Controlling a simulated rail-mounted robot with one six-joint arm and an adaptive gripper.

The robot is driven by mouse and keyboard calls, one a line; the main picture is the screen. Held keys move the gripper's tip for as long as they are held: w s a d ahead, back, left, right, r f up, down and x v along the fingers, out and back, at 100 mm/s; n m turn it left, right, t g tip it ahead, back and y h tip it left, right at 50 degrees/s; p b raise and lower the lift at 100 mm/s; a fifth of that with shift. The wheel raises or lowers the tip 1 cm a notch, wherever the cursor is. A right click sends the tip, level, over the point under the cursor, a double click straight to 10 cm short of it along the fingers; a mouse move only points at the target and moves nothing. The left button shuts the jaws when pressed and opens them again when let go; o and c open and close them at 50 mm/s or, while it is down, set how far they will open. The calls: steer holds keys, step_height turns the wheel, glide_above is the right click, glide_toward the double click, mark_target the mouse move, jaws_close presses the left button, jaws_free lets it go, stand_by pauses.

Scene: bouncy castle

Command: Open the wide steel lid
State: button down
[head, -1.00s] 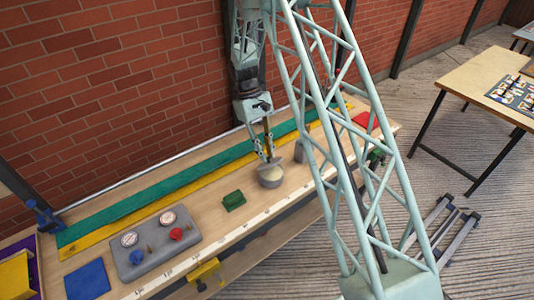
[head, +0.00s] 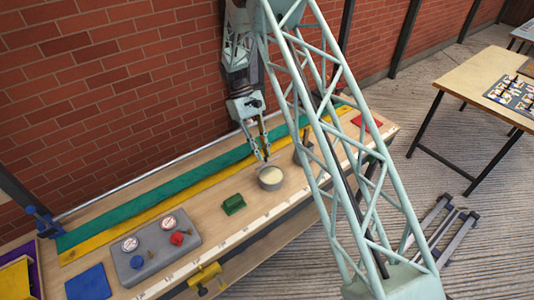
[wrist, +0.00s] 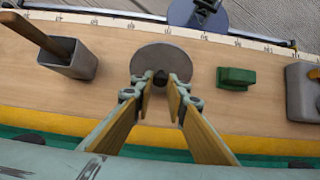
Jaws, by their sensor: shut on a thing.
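The wide steel lid shows in the wrist view as a grey disc (wrist: 165,58). My gripper's fingertips (wrist: 160,78) are closed on a small dark knob at the disc's near part. In the head view, my gripper (head: 266,158) is just behind and above a round steel pot (head: 270,183), whose top shows a pale round face. I cannot tell from the head view whether that face is the lid or the pot's inside. In the wrist view the disc hides what is beneath it.
A green block (head: 233,204) and a grey gauge panel (head: 155,250) are left of the pot on the bench. A grey holder with a wooden handle (wrist: 70,58) stands on its other side. A yellow clamp (head: 205,275) is on the front edge.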

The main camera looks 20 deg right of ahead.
steer(key=shift+w+a+f+b, duration=0.15)
steer(key=shift+w+a+f, duration=0.15)
steer(key=shift+w, duration=0.35)
steer(key=shift+w+a+f+b, duration=0.1)
steer(key=shift+w+a+f, duration=0.2)
steer(key=shift+w, duration=0.35)
steer(key=shift+w+a+f+b, duration=0.2)
steer(key=shift+w+f, duration=0.2)
steer(key=shift+w, duration=0.25)
steer(key=c, duration=3.3)
jaws_free()
steer(key=o, duration=0.8)
steer(key=shift+d+r, duration=0.1)
steer(key=shift+r, duration=0.15)
steer(key=shift+c, duration=0.2)
steer(key=shift+r, duration=0.15)
steer(key=v, duration=1.1)
steer(key=shift+w+r, duration=0.2)
steer(key=shift+r, duration=0.05)
steer(key=shift+c, duration=0.7)
